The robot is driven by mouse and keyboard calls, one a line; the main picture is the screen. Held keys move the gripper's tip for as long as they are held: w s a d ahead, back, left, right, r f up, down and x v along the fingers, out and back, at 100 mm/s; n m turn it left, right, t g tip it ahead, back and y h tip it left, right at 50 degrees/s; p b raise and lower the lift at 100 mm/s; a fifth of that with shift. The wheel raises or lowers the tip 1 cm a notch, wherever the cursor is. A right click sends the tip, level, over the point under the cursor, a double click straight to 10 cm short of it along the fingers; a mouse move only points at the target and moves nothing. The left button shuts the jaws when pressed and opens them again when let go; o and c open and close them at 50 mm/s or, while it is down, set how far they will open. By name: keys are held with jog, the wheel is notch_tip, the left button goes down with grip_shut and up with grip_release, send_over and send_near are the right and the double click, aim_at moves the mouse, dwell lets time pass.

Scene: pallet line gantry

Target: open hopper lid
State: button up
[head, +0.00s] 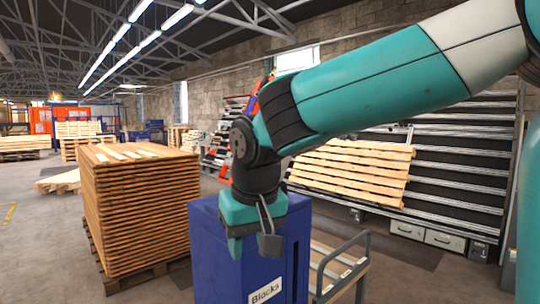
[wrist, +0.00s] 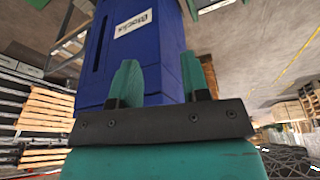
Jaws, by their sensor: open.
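The blue hopper (head: 230,275) stands upright below my arm, with a white "Blocks" label on its front. Its top, where the lid would be, is partly hidden by my gripper in the head view; I cannot make out a separate lid edge or handle there. The hopper (wrist: 155,65) also fills the middle of the wrist view, with its label and a dark slot showing. My gripper (head: 252,246) points down in front of the hopper's upper part. Its two green fingers (wrist: 157,75) are apart with nothing between them. I cannot tell whether they touch the hopper.
A tall stack of wooden boards (head: 140,210) stands close to the hopper's left. A metal-framed cart (head: 340,265) is close on its right. A wooden pallet (head: 350,172) leans on a slatted rack behind. Grey floor is open at the far left.

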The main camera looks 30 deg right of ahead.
jog(key=w+d+r+m+h+p, duration=0.25)
jog(key=w+r+m+p, duration=0.2)
jog(key=r+m, duration=0.5)
jog(key=w+d+r+m+h+p, duration=0.1)
jog(key=w+d+r+m+p, duration=0.35)
jog(key=r, duration=0.75)
jog(key=shift+m, duration=0.6)
jog(key=b+x, duration=0.1)
jog(key=x, duration=0.4)
jog(key=a+b+x, duration=0.1)
jog(key=x, duration=0.5)
jog(key=b+x, duration=0.1)
jog(key=x, duration=0.4)
jog(key=shift+a+f, duration=0.1)
jog(key=shift+f, duration=0.5)
jog(key=shift+b, duration=0.3)
jog(key=shift+w, duration=0.1)
grip_shut()
